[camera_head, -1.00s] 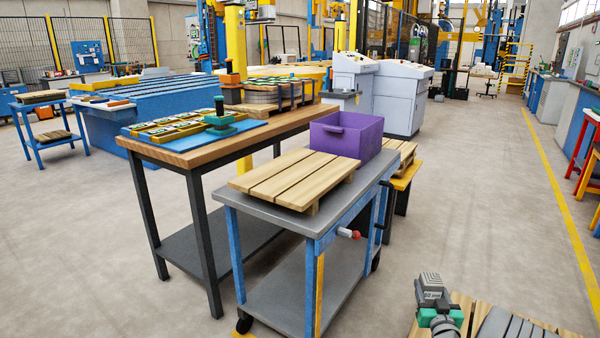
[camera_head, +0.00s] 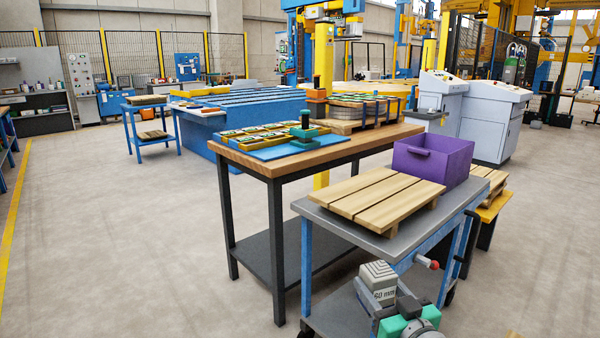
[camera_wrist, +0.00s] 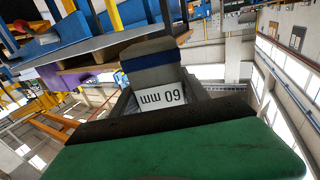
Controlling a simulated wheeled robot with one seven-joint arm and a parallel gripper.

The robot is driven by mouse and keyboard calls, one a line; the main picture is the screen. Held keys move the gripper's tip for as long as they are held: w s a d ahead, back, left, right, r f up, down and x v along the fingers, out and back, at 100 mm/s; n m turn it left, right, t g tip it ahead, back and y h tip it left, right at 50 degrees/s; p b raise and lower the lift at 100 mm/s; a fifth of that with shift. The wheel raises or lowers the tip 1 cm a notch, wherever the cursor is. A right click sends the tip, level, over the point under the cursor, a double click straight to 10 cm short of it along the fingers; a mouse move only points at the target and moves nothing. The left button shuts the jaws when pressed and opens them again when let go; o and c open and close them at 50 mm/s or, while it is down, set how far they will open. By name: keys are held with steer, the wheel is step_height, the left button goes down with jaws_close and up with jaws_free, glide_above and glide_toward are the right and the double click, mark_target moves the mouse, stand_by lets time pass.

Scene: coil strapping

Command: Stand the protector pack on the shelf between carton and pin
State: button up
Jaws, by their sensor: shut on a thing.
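The protector pack (camera_head: 378,283) is a grey stepped stack with a white "60 mm" label. In the head view it stands low at the bottom, in front of the grey-topped cart. My gripper (camera_head: 389,307), with dark fingers and a green body, is shut on it. In the wrist view the pack (camera_wrist: 158,92) sits between the fingers, its label upside down. A red-tipped pin-like handle (camera_head: 428,262) sticks out from the cart's side; I cannot tell whether it is the task's pin. I cannot make out the carton or tell which shelf is meant.
The cart (camera_head: 320,205) carries a slatted wooden pallet (camera_head: 385,200) and a purple bin (camera_head: 433,160). A wooden-topped table (camera_head: 270,165) with a lower shelf (camera_head: 260,260) stands behind it. A small blue stand (camera_head: 150,120) is farther back. Open floor (camera_head: 110,240) lies to the left.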

steer(key=shift+s+a+r+p, duration=0.1)
steer(key=shift+a+r+p, duration=0.2)
steer(key=shift+r+p, duration=0.45)
steer(key=shift+d+r+p, duration=0.1)
steer(key=shift+r+p, duration=0.2)
steer(key=shift+p, duration=0.3)
step_height(320, 180, up, 16)
steer(key=w+p, duration=0.2)
steer(key=p, duration=2.6)
steer(key=shift+w+r, duration=0.15)
steer(key=shift+w, duration=0.25)
